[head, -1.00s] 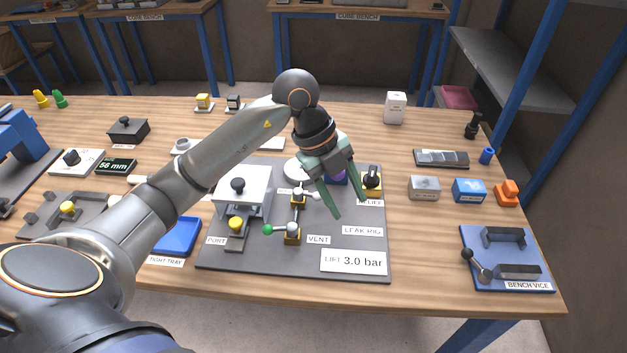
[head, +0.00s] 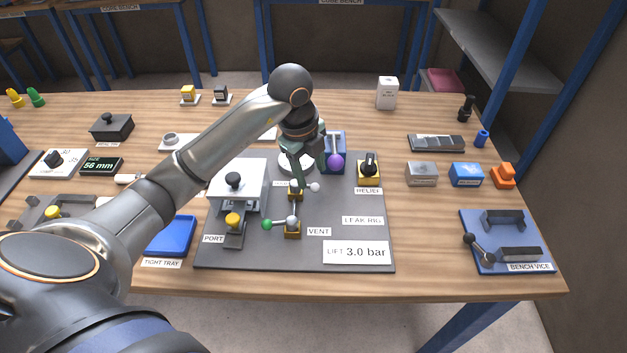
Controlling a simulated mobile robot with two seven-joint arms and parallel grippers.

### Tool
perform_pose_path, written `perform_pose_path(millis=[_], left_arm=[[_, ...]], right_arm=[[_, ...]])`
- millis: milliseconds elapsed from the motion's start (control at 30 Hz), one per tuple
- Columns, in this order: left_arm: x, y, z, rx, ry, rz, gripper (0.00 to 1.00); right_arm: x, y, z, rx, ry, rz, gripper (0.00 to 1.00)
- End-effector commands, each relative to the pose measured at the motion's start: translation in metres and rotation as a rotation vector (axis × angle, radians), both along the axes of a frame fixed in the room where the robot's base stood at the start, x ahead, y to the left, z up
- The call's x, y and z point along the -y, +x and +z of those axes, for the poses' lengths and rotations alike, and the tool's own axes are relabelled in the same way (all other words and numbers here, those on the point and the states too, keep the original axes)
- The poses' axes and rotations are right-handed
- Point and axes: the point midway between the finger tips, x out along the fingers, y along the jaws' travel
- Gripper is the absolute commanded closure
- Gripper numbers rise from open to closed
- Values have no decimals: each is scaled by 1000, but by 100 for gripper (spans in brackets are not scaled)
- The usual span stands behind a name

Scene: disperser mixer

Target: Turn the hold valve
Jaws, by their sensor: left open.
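The leak rig is a dark grey plate (head: 340,245) on the wooden bench. A small valve with a yellow base (head: 296,195) and a white ball-ended lever (head: 314,187) stands at its middle; its label is mostly covered, so I cannot read whether it says hold. The lever points to the right. Just in front is the VENT valve (head: 292,229), its green-knobbed lever pointing left. My left gripper (head: 309,172) is open and empty, fingers pointing down, just above and behind the white-ball lever. I cannot tell whether a finger touches it. My right gripper is out of view.
A purple-knobbed lever (head: 336,161) and the RELIEF knob (head: 368,168) stand close to the right of the gripper. A white press-like block (head: 236,185) is to the left. The pressure sign (head: 357,252) reads 3.0 bar. The plate's right front is otherwise clear.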

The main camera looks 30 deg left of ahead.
Motion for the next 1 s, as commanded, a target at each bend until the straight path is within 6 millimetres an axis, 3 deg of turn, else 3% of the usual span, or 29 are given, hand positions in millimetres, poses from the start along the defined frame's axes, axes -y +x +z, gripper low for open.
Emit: perform_pose_path(millis=[100,233,633,1000], left_arm=[[2,3,-21,-3,-1,-1,44],[2,6,-34,-1,-2,0,44],[2,8,-41,1,-2,-2,44],[2,8,-41,2,-1,-1,85]], right_arm=[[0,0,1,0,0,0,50],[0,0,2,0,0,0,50],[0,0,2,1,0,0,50],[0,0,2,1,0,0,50]])
